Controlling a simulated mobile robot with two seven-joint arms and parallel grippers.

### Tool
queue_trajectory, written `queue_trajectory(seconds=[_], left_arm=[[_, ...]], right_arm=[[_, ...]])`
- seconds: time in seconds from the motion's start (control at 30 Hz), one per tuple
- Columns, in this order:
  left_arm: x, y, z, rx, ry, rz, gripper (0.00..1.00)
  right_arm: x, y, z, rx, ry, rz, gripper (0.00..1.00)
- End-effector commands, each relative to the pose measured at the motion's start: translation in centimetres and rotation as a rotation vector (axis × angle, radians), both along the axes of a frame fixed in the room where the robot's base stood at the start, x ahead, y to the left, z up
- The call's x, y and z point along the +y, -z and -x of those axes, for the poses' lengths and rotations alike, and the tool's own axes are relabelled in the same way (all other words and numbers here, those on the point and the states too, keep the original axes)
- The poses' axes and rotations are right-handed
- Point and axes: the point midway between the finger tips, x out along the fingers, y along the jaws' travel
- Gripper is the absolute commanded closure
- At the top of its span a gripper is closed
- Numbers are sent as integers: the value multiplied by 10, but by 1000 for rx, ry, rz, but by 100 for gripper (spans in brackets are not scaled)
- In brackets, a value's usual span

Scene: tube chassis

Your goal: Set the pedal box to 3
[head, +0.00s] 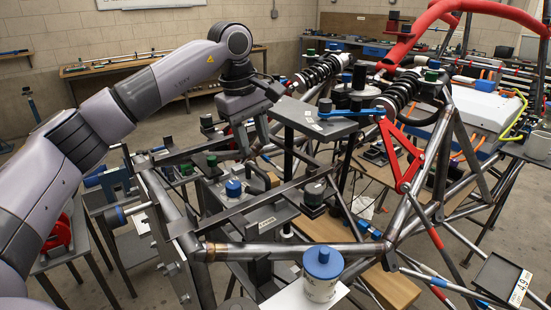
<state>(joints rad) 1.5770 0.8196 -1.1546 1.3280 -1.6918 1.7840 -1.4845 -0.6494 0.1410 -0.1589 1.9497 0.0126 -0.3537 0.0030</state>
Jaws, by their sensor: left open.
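My left gripper (254,150) reaches in from the left and points down, its fingers apart with nothing seen between them. It hangs over the front of the tube chassis (305,229). Below it is a grey box-like assembly (272,238) with a small label, too small to read. I cannot tell for sure that this is the pedal box. A blue-capped knob (233,188) stands near it, below and left of the gripper, apart from the fingers. A dark knob (313,194) sits to the right. No position number is legible. My right gripper is not in view.
A white pot with a blue lid (322,272) stands at the front. A small raised table (312,120) with a blue-handled tool (350,113) is right of the gripper. Chassis tubes and black coil springs (320,72) crowd the right. Workbenches line the back wall.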

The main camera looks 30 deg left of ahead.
Motion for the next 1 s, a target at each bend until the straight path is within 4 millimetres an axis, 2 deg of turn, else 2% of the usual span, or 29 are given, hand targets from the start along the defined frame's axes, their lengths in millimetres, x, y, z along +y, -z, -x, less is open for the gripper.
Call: queue_trajectory(seconds=[0.17,0.5,0.67,0.9,0.97,1.0], left_arm=[[-1,13,-2,3,0,0,60],[-5,60,-10,3,0,0,60],[-5,69,-12,1,0,0,60],[-5,70,-12,0,0,0,60],[-5,70,-12,0,0,0,79],[-5,70,-12,0,0,0,92]], right_arm=[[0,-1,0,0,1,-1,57],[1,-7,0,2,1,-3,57],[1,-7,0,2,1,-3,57],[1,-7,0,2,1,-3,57],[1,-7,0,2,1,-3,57],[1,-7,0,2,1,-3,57]])
